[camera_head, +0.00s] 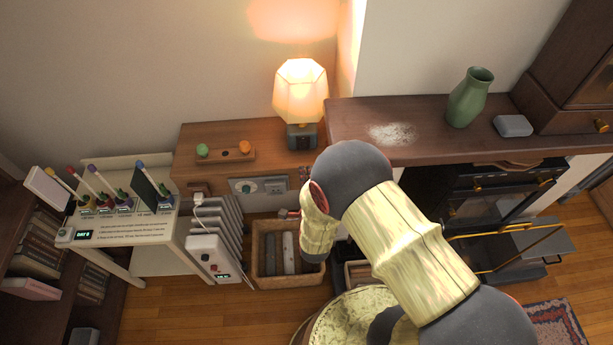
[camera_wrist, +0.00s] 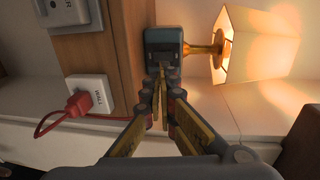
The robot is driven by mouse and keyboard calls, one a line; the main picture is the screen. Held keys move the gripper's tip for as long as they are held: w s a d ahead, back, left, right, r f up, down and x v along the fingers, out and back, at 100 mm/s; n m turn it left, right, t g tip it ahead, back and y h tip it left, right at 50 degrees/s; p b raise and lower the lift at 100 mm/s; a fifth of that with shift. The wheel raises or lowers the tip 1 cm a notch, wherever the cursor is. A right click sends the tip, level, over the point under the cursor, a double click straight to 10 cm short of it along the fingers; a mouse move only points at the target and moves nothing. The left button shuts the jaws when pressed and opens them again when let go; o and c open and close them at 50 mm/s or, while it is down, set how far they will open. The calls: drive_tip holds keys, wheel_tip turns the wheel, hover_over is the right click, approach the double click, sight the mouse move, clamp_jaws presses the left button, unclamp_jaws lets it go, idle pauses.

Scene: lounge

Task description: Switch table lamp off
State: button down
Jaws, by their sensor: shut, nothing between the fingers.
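The table lamp (camera_head: 300,92) is lit, with a warm glowing faceted shade and a dark grey block base (camera_head: 302,136), standing upright on the wooden cabinet. In the wrist view the lamp lies sideways, with its shade (camera_wrist: 258,45) at the right, a brass stem and its grey base (camera_wrist: 163,38) at top centre. My gripper (camera_wrist: 161,80) is shut and empty. Its fingertips are just in front of the lower end of the base in that view and overlap a dark spot there. I cannot tell whether they touch it. In the head view my arm hides most of the gripper.
A wooden holder (camera_head: 226,154) with green and orange balls sits left of the lamp. The dark shelf (camera_head: 370,125) at the right bears a green vase (camera_head: 469,97) and a grey box (camera_head: 513,126). A white radiator (camera_head: 215,235) and basket (camera_head: 268,262) stand below. A red plug (camera_wrist: 79,103) shows left of my gripper.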

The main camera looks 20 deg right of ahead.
sight(303, 147)
drive_tip(key=b+x, duration=0.2)
drive_tip(key=x, duration=0.8)
drive_tip(key=shift+w+b, duration=0.1)
drive_tip(key=shift+b, duration=0.2)
drive_tip(key=b, duration=0.2)
drive_tip(key=shift+w+f+t+b, duration=0.2)
drive_tip(key=shift+f+t+b, duration=0.1)
drive_tip(key=shift+f+t, duration=0.1)
drive_tip(key=shift+w+d+t+b, duration=0.1)
drive_tip(key=shift+t+b, duration=0.2)
drive_tip(key=shift+b, duration=0.85)
drive_tip(key=shift+r, duration=0.2)
